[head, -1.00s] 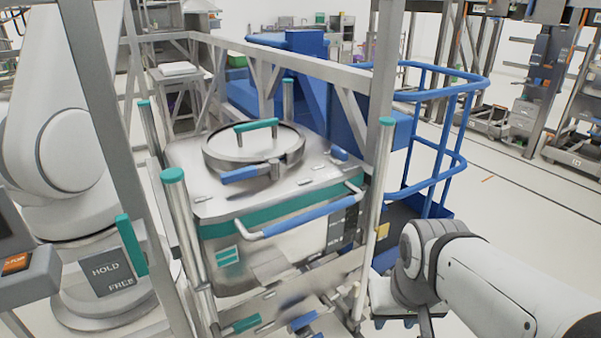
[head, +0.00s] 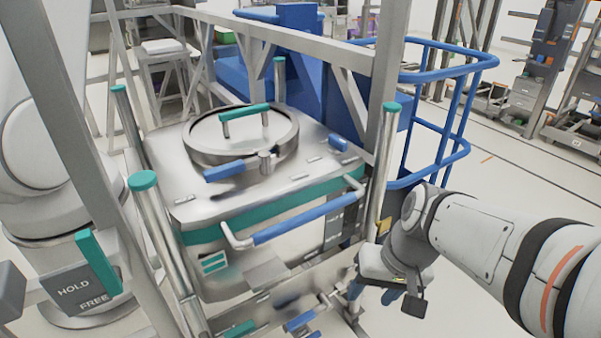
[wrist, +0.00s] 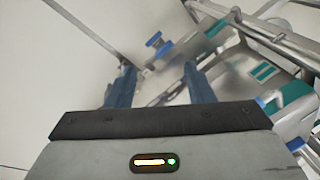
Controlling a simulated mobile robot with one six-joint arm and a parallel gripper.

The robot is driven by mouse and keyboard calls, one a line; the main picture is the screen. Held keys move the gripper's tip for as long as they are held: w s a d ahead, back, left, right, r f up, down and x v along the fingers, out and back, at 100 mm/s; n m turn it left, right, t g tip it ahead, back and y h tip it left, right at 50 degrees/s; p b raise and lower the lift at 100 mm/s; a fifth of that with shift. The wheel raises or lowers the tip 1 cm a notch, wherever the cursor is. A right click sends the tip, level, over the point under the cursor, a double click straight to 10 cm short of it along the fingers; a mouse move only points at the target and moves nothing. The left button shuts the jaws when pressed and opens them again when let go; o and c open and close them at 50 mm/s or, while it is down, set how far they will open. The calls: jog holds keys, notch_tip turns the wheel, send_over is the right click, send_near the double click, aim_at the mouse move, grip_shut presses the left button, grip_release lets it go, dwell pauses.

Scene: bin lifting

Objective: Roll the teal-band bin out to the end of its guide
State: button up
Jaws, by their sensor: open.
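The teal-band bin (head: 270,222) is a metal box with a round lid, standing between upright guide posts with teal caps. A blue bar handle (head: 305,220) runs along its front side. A teal handle (head: 246,111) stands on the lid. My gripper (head: 388,296) is to the right of the bin's front corner, low, apart from the bar. In the wrist view my gripper (wrist: 157,85) has two blue fingers spread wide with nothing between them. Part of the bin's teal-marked frame (wrist: 264,71) shows to the right of the fingers.
A metal frame post (head: 378,165) rises between the bin and a blue railing (head: 450,110). A HOLD/FREE panel with a teal lever (head: 98,262) is at left. Low teal and blue handles (head: 300,320) lie below the bin.

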jog(key=w+a+f+y+b, duration=0.1)
jog(key=w+a+f+y, duration=0.1)
jog(key=w+a+y, duration=0.3)
jog(key=m+t+y+b, duration=0.2)
jog(key=m+t+y, duration=0.4)
jog(key=m+t, duration=0.15)
send_near(300, 217)
jog(key=shift+n, duration=0.25)
jog(key=w+a+f, duration=0.2)
jog(key=shift+w+a, duration=0.15)
jog(key=shift+w, duration=0.2)
jog(key=shift+w+a, duration=0.15)
jog(key=shift+w, duration=0.1)
jog(key=x, duration=0.7)
jog(key=shift+w+f+p, duration=0.1)
jog(key=shift+w+p, duration=0.05)
jog(key=shift+p, duration=0.2)
